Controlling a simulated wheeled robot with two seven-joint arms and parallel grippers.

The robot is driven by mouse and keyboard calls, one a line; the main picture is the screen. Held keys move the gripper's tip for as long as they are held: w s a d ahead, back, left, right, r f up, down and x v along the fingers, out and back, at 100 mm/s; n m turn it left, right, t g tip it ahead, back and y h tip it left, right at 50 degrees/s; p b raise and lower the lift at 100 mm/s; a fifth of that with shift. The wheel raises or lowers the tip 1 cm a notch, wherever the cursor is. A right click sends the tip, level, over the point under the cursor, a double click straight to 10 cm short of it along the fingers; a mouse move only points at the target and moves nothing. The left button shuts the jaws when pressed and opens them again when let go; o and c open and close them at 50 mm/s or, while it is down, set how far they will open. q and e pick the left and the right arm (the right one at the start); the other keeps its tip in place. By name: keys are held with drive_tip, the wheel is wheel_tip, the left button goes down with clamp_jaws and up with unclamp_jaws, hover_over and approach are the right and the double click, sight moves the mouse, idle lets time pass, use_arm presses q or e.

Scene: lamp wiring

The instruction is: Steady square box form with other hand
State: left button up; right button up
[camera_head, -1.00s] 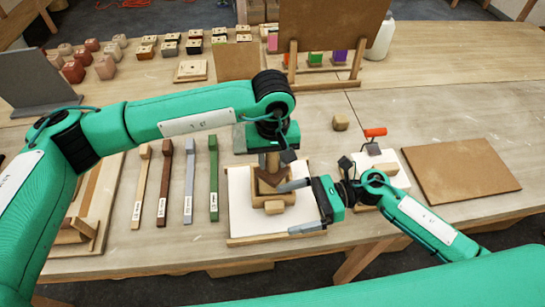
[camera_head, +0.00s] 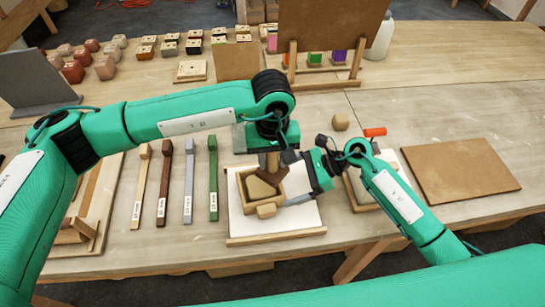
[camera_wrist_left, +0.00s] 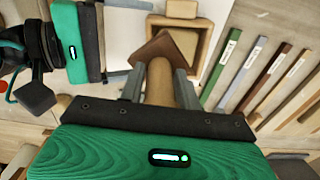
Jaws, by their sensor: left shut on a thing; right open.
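The square box form (camera_head: 247,204) is a light wooden frame on the white board (camera_head: 300,217); its tan inside shows. It also shows in the left wrist view (camera_wrist_left: 203,38). My left gripper (camera_head: 269,155) is above its back edge, shut on the wooden handle (camera_wrist_left: 160,85) of a tool. The tool's brown square head (camera_wrist_left: 157,47) covers part of the form. My right gripper (camera_head: 294,178) is open at the form's right side, one finger farther back and one near the form's front right. I cannot tell whether it touches the form.
A small tan block (camera_head: 266,211) lies at the form's front edge. Several coloured sticks (camera_head: 188,180) lie to the left. A brown board (camera_head: 460,170) and a red-handled roller (camera_head: 375,132) are to the right.

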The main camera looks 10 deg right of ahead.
drive_tip(key=shift+x, duration=2.3)
clamp_jaws()
drive_tip(key=c, duration=0.6)
unclamp_jaws()
drive_tip(key=shift+c, duration=0.2)
